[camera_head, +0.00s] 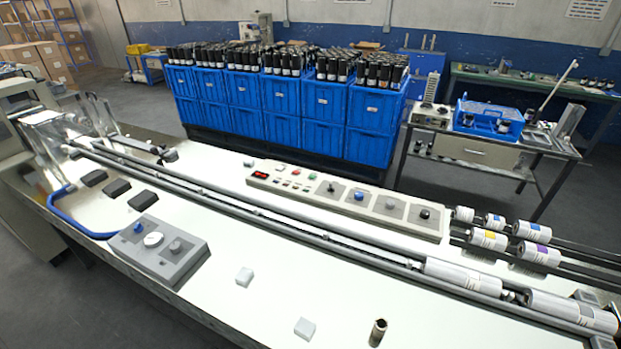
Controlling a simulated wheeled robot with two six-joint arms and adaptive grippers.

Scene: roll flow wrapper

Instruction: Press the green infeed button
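A long beige control panel (425,232) lies on the far side of the white machine bed. Its left part has a red digital display (261,174) and small buttons. Farther right on the panel are several knobs, including a blue knob (359,196) and a black knob (425,214). Neither of my grippers is in view, and nothing covers the panel.
Long rails (230,205) cross the bed in front of the panel. White rolls (464,274) sit at the right. A grey knob box (190,262), small white blocks (304,328) and a dark cylinder (378,332) stand nearer. Blue crates (320,137) of bottles stand behind.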

